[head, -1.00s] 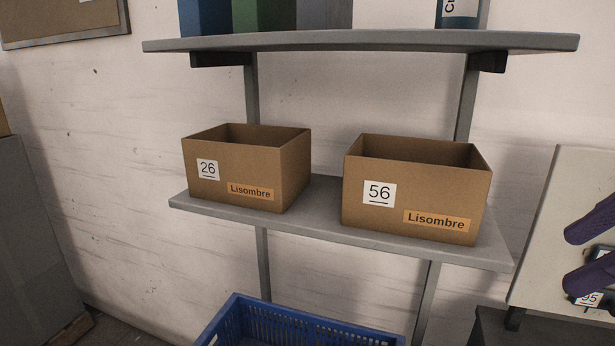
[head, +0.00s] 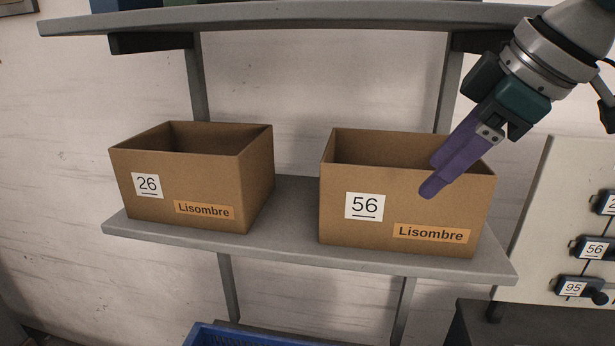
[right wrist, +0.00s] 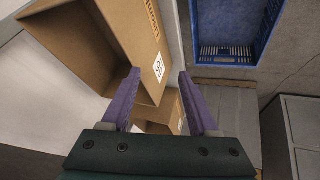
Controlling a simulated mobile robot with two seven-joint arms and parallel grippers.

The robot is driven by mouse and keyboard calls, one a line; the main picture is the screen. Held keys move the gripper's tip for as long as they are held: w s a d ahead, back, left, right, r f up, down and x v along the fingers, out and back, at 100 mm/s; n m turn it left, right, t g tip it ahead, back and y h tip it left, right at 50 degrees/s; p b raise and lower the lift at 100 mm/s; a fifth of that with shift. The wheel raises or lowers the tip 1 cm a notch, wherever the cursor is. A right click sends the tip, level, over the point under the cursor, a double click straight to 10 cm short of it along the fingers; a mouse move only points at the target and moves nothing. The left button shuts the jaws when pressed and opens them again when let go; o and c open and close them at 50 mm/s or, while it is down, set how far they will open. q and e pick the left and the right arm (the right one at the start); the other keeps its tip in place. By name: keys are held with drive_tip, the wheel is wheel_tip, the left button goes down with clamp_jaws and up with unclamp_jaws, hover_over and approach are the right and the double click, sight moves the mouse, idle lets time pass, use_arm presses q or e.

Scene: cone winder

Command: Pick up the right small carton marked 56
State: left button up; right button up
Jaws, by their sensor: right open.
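The carton marked 56 (head: 345,230) is an open-topped brown box with a "Lisombre" label, standing upright on the right of the grey shelf. My right gripper (head: 432,177) comes in from the upper right, its purple fingers overlapping the carton's front wall and upper rim. In the right wrist view the gripper (right wrist: 160,77) is open and empty. There the carton (right wrist: 130,38) lies at upper left; the left fingertip overlaps its edge near the number label, and the right fingertip is outside it. Contact cannot be told. My left gripper is not in view.
A similar carton marked 26 (head: 180,190) stands to the left, with a gap between. An upper shelf (head: 270,17) hangs above both. A blue crate (head: 230,335) is below. A pale panel with numbered tags (head: 540,210) stands at right.

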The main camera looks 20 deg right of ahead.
sight(388, 182)
drive_tip(key=w+f+p, duration=0.1)
drive_tip(key=w, duration=0.1)
drive_tip(key=w+a+f, duration=0.1)
drive_tip(key=w, duration=0.1)
drive_tip(key=w+f+p, duration=0.1)
drive_tip(key=w, duration=0.1)
drive_tip(key=shift+w+a+f+p, duration=0.25)
drive_tip(key=shift+w+f+p, duration=0.05)
drive_tip(key=shift+f+p, duration=0.1)
drive_tip(key=shift+w+f, duration=0.15)
drive_tip(key=shift+f, duration=0.15)
drive_tip(key=shift+f, duration=0.2)
idle(0.3)
clamp_jaws()
idle(0.4)
idle(0.9)
